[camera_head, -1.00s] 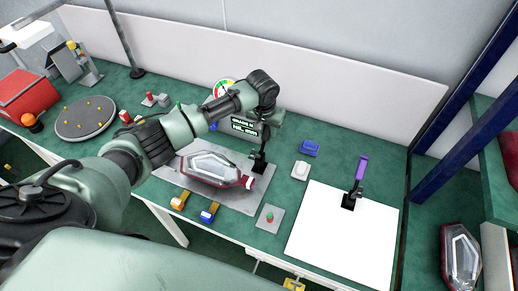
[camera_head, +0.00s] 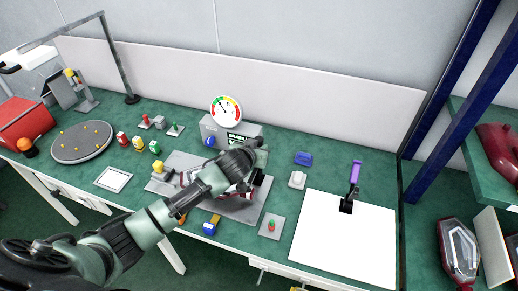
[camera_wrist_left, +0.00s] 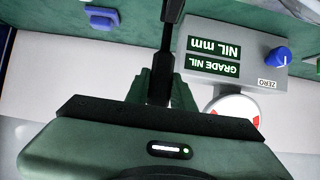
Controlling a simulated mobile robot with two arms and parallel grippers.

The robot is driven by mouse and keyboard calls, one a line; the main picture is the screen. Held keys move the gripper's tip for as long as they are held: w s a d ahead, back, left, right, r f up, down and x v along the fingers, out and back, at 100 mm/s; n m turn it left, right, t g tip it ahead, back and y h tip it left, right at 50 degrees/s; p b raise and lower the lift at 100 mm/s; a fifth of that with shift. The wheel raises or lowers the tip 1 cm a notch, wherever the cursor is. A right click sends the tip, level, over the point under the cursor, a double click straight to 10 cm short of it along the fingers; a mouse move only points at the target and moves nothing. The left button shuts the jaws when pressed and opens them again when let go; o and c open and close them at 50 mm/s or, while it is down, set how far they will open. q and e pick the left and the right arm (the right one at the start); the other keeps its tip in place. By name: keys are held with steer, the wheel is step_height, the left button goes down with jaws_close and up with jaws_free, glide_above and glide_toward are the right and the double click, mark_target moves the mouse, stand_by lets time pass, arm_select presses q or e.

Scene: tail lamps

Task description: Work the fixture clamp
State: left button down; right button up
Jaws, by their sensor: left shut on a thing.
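My left gripper (camera_head: 258,176) is at the right end of the grey fixture plate (camera_head: 240,212), at the fixture clamp. In the left wrist view its green fingers (camera_wrist_left: 163,92) are shut around a dark upright bar (camera_wrist_left: 166,45), which looks like the clamp's lever. The black clamp body (camera_head: 259,181) is mostly hidden by the gripper in the head view. The red and clear tail lamp (camera_head: 238,190) lies on the plate, largely covered by my arm. I cannot tell whether the clamp presses on it. My right gripper is not in view.
A gauge box (camera_head: 213,128) with a dial stands behind the plate; its display (camera_wrist_left: 213,58) reads GRADE NIL, NIL mm. A purple-handled clamp (camera_head: 354,175) stands on a white sheet (camera_head: 340,240) at right. A button box (camera_head: 271,226) and blue block (camera_head: 303,158) are nearby.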

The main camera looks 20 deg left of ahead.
arm_select(q)
steer(key=shift+r+t, duration=0.15)
steer(key=shift+t, duration=0.15)
steer(key=c, duration=1.2)
jaws_free()
steer(key=b+v, duration=0.1)
steer(key=v, duration=0.6)
steer(key=shift+s, duration=0.35)
